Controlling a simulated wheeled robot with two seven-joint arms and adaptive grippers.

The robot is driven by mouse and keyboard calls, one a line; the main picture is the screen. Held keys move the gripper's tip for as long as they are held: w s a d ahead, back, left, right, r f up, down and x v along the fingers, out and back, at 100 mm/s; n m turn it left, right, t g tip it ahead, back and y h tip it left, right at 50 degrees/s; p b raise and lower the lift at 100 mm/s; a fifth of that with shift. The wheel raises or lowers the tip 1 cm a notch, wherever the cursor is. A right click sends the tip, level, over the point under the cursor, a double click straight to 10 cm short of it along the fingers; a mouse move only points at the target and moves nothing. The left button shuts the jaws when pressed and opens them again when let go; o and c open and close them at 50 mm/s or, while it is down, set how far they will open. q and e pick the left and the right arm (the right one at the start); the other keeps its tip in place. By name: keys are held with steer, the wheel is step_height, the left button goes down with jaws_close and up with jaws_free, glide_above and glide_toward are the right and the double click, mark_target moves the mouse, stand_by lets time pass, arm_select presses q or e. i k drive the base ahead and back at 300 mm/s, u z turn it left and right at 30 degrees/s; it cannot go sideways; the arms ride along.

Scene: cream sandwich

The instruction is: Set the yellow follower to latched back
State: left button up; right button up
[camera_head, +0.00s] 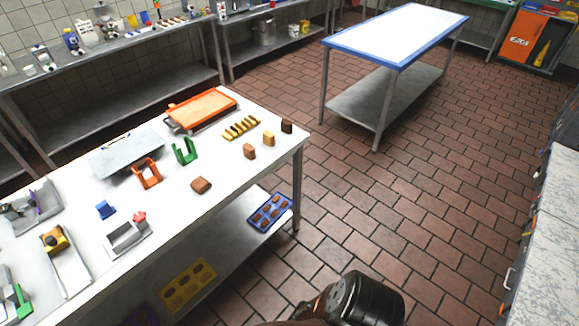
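The yellow follower (55,239) is a small yellow block with a dark round part on top. It sits at the far end of a grey metal channel (76,272) on the white worktable (180,215), at the left of the head view. The channel's nearer stretch looks empty. At this size I cannot tell whether the follower is latched. Neither of my grippers is in view.
A grey holder (128,238) with a red knob, a blue piece (105,209), orange (146,173) and green (185,151) stands, and brown blocks (201,185) share the table. A grey fixture (30,207) stands left of the follower. Open tiled floor (420,200) lies right.

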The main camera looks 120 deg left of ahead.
mark_target(55, 245)
steer(key=u, duration=5.3)
